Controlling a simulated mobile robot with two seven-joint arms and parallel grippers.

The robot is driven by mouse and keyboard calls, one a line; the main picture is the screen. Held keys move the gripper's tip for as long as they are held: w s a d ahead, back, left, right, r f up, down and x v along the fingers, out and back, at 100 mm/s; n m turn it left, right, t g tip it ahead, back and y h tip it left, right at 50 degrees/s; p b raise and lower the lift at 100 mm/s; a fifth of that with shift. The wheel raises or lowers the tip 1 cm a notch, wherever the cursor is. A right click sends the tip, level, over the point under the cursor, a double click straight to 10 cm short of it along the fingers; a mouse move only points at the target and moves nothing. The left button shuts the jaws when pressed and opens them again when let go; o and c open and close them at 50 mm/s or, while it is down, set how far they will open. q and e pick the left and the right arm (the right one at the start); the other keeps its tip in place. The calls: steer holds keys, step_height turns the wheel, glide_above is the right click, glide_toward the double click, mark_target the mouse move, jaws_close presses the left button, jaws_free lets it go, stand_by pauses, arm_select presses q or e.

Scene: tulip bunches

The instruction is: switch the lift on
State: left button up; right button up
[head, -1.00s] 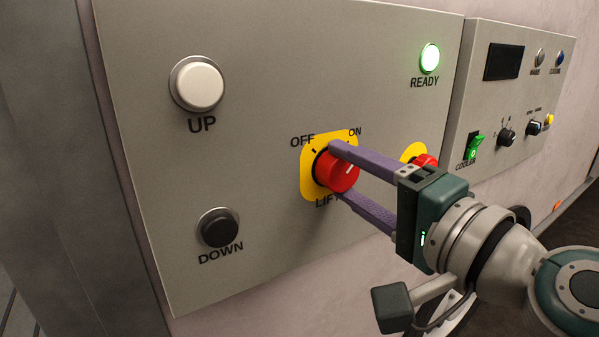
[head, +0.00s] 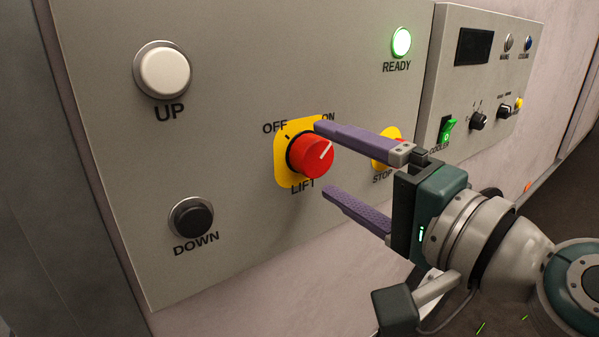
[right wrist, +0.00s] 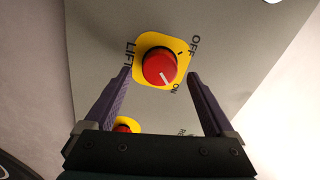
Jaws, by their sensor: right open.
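The red LIFT knob (head: 312,157) sits on a yellow plate (head: 282,174) on the grey panel, with OFF at upper left and ON at upper right. Its white line points up and right toward ON. In the right wrist view, the knob (right wrist: 158,66) also has its line toward the ON mark. My right gripper (head: 322,160) is open and empty, its purple fingers spread above and below the knob in the head view. In the right wrist view, a gap shows between the knob and each finger (right wrist: 159,73). My left gripper is not in view.
A green READY lamp (head: 401,42) is lit. A white UP button (head: 163,70) and a black DOWN button (head: 191,218) are at left. The STOP button (head: 400,147) is partly behind my upper finger. A second panel with a green COOLER switch (head: 447,131) is at right.

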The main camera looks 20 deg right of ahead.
steer(key=b+v, duration=0.1)
steer(key=v, duration=0.6)
steer(key=shift+s+b, duration=0.3)
